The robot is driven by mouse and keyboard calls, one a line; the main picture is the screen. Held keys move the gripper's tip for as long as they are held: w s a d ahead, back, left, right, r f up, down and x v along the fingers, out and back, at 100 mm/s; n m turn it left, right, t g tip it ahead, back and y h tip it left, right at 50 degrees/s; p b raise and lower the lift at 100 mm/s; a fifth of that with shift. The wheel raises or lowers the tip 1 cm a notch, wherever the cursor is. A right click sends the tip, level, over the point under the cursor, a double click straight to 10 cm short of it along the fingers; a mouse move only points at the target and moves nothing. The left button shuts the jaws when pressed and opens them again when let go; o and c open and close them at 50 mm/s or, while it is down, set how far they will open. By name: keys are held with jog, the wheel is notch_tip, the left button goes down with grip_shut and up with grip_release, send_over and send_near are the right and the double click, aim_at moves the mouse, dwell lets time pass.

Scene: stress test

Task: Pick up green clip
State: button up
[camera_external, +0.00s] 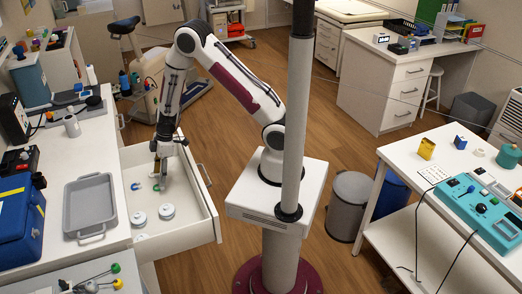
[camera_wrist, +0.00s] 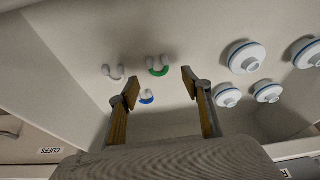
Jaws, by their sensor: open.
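The green clip (camera_wrist: 157,67), a small arch with pale ends, lies on the floor of the open white drawer (camera_external: 190,240). It also shows as a small green spot in the external view (camera_external: 156,188). My gripper (camera_wrist: 160,88) is open and empty, reaching down into the drawer (camera_external: 158,173). In the wrist view the clip appears between the two yellowish fingertips and slightly beyond them, apart from both. The height of the fingertips above the clip is hard to tell.
A blue-and-white clip (camera_wrist: 147,97) and a pale grey clip (camera_wrist: 112,73) lie close by. Several white round discs (camera_wrist: 245,57) lie to the right in the wrist view. Drawer walls surround the area. A counter with a grey tray (camera_external: 90,205) stands to the left.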

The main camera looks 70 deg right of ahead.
aim_at(158, 187)
jog(key=shift+x, duration=2.5)
jog(key=shift+d, duration=0.1)
jog(key=c, duration=0.8)
